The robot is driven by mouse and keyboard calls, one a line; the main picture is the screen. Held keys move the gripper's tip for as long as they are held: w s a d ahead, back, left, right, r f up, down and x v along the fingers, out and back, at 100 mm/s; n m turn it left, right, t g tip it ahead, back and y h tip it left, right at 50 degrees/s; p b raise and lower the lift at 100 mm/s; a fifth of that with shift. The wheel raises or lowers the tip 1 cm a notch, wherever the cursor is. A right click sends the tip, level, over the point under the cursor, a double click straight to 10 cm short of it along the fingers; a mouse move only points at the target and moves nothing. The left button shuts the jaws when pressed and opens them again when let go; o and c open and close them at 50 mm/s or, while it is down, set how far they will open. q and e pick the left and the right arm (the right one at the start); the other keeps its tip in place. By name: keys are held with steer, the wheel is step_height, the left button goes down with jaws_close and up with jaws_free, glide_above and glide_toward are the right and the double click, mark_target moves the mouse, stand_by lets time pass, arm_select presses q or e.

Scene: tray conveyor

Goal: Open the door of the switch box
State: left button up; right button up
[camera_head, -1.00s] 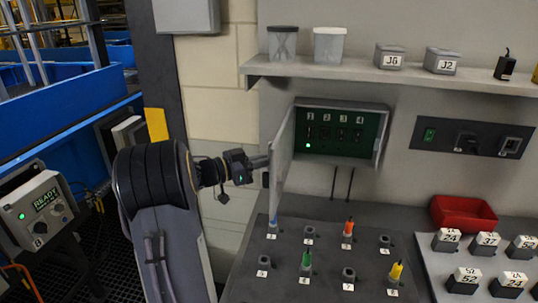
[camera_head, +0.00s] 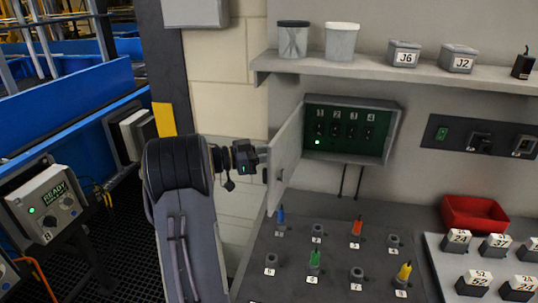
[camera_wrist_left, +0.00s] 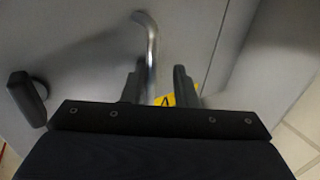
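The grey switch box (camera_head: 393,118) is on the wall with its door (camera_head: 287,158) swung out to the left. Inside, a dark green panel (camera_head: 345,146) shows switches numbered 1 to 4 and a lit green light. My left gripper (camera_head: 264,161) is at the door's outer face; its fingertips are small and partly unclear there. In the left wrist view, my left gripper (camera_wrist_left: 159,86) has its fingers apart on either side of a bent metal handle (camera_wrist_left: 150,42), with a gap to the right finger. A black knob (camera_wrist_left: 28,98) is left of the handle. My right gripper is out of view.
A shelf (camera_head: 400,75) with tubs and boxes runs above the switch box. Below is a dark board (camera_head: 335,261) with coloured pegs. A red bin (camera_head: 474,214) and numbered blocks are at the right. A dark post (camera_head: 176,80) stands behind my left arm.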

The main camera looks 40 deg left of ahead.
arm_select(q)
steer(key=shift+o, duration=0.3)
steer(key=shift+w+f, duration=0.1)
steer(key=shift+f, duration=0.05)
steer(key=b+v, duration=0.2)
steer(key=v, duration=0.6)
steer(key=shift+s, duration=0.2)
steer(key=shift+a, duration=0.1)
